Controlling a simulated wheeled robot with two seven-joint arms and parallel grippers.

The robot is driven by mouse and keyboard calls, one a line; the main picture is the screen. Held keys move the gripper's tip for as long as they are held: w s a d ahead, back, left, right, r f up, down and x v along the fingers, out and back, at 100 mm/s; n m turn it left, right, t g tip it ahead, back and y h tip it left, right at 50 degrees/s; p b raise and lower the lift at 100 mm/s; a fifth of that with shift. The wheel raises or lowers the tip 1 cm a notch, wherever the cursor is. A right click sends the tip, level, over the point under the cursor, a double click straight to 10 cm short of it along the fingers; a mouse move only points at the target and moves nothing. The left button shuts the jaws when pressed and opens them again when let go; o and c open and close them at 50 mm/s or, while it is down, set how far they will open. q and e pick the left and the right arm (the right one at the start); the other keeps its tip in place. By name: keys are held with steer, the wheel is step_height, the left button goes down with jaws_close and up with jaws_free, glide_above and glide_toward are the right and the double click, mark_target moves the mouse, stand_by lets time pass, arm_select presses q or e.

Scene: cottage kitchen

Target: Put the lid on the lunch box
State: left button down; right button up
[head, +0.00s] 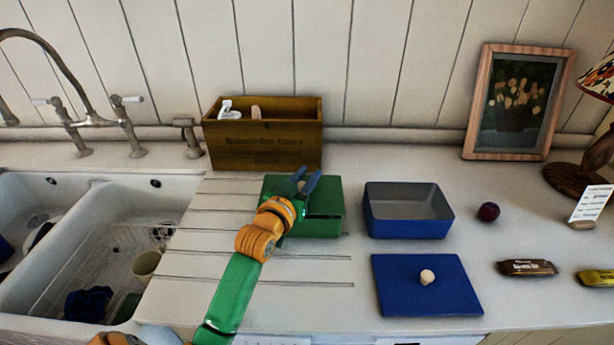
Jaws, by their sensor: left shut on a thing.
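My left gripper (306,186) is over the green lunch box (315,228) at the middle of the counter. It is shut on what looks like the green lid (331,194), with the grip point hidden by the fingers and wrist. The green lid lies over the green box; I cannot tell whether it is fully seated. An open, empty blue box (405,225) with a grey inside stands to the right. A flat blue lid (444,296) with a pale round knob lies on the counter in front of it. My right gripper is not in view.
A wooden box (263,137) stands behind the green box, against the wall. A double sink (80,185) is at the left. A plum (489,211), a dark wrapped bar (527,268), a yellow packet (597,278), a framed picture (518,103) and a lamp (589,165) are at the right.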

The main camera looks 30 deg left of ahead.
arm_select(q)
steer(key=shift+s+r, duration=0.2)
steer(key=shift+s, duration=0.05)
steer(key=shift+w, duration=0.15)
steer(key=shift+p, duration=0.3)
stand_by(0.5)
steer(key=shift+p, duration=0.3)
steer(key=shift+f+b, duration=0.5)
steer(key=shift+f, duration=0.2)
steer(key=c, duration=0.9)
jaws_free()
steer(key=shift+r, duration=0.1)
